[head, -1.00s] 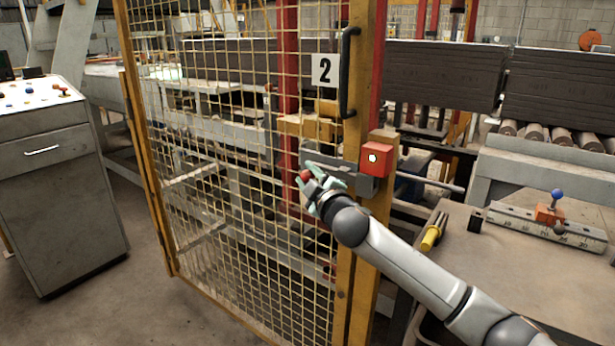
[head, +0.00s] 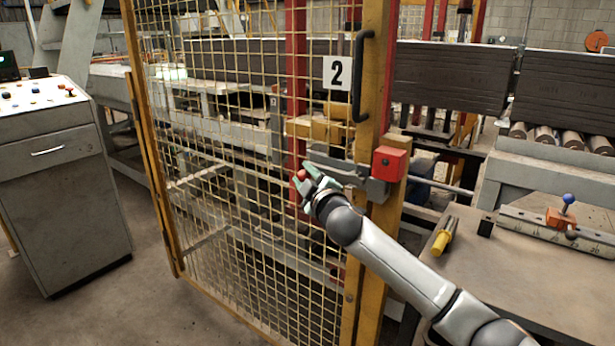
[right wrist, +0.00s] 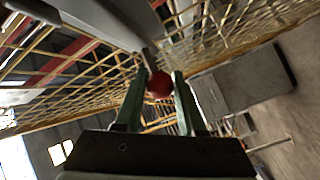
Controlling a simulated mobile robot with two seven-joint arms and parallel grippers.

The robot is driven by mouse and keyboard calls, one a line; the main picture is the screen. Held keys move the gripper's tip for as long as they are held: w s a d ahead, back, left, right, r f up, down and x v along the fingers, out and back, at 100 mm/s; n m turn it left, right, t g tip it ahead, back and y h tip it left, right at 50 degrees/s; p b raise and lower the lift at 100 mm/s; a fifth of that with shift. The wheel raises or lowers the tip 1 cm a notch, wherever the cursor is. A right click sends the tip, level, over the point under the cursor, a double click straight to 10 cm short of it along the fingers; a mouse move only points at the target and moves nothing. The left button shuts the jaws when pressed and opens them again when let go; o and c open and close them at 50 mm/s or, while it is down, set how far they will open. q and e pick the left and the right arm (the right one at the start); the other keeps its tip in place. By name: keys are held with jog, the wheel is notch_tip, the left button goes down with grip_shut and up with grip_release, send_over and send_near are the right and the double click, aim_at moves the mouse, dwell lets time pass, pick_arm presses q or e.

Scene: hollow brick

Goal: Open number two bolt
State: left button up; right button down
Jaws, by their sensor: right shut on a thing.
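The number two gate is a yellow-framed mesh gate (head: 187,262) with a white "2" plate (head: 337,73). Its grey bolt (head: 338,173) lies across the mesh near the gate's right edge and ends at the left in a red knob (head: 301,175). My right gripper (head: 306,180) is shut on this knob, reaching in from the lower right. In the right wrist view the red knob (right wrist: 160,85) sits between the two green fingertips. Whether the bolt's far end is clear of the catch by the post is too small to tell. My left gripper is out of view.
A red box (head: 390,163) sits on the yellow post beside the bolt. A black handle (head: 361,75) is above it. A workbench (head: 510,268) with a yellow-handled tool (head: 444,236) stands at right. A grey console (head: 62,180) stands at left, with open floor before the gate.

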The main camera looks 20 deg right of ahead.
jog(key=shift+s, duration=0.1)
jog(key=c, duration=0.5)
grip_release()
jog(key=shift+s+d, duration=0.1)
jog(key=shift+s, duration=0.5)
jog(key=s, duration=1.1)
jog(key=shift+s+d+p, duration=0.15)
jog(key=shift+d+p, duration=0.15)
jog(key=shift+d, duration=0.1)
